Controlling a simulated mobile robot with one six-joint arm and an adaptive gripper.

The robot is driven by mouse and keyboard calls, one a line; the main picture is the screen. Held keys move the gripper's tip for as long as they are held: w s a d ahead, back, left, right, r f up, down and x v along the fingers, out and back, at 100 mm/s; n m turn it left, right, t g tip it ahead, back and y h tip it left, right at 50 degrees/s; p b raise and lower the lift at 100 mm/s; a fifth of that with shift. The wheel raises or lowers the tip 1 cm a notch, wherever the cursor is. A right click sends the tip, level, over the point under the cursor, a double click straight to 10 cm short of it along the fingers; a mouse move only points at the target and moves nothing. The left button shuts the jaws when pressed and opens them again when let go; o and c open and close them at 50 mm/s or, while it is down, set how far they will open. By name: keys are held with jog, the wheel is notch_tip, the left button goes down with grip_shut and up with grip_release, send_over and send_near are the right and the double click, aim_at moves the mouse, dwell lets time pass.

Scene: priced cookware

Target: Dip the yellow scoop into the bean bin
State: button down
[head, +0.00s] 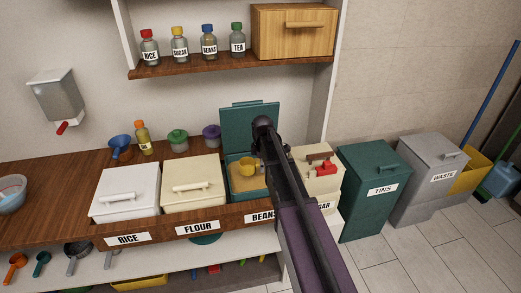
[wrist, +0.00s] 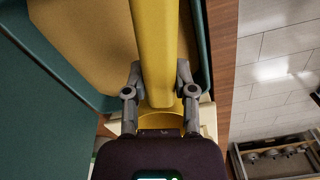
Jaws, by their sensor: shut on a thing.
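The yellow scoop (head: 247,162) shows in the head view over the teal bean bin (head: 233,193), partly behind my arm. In the wrist view its long yellow handle (wrist: 154,45) runs between the fingers of my gripper (wrist: 158,88), which is shut on it. A yellow rounded part (wrist: 207,118) shows below the fingers, mostly hidden by the gripper body. Tan beans (wrist: 85,40) fill the bin beside the handle. The bin's hinged lid (head: 245,125) stands open at the back. I cannot tell whether the scoop touches the beans.
The closed rice bin (head: 125,195) and flour bin (head: 193,188) stand left of the bean bin. The sugar bin (head: 325,178), with a red object on its lid, stands close on the right. A shelf (head: 235,67) with labelled jars hangs above.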

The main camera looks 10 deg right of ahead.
jog(key=w+d+n, duration=0.1)
jog(key=w+n, duration=0.8)
jog(key=n, duration=0.2)
jog(key=shift+w+d+r+n, duration=0.2)
jog(key=shift+w+d+n, duration=0.05)
jog(key=shift+n, duration=0.05)
jog(key=shift+r, duration=0.1)
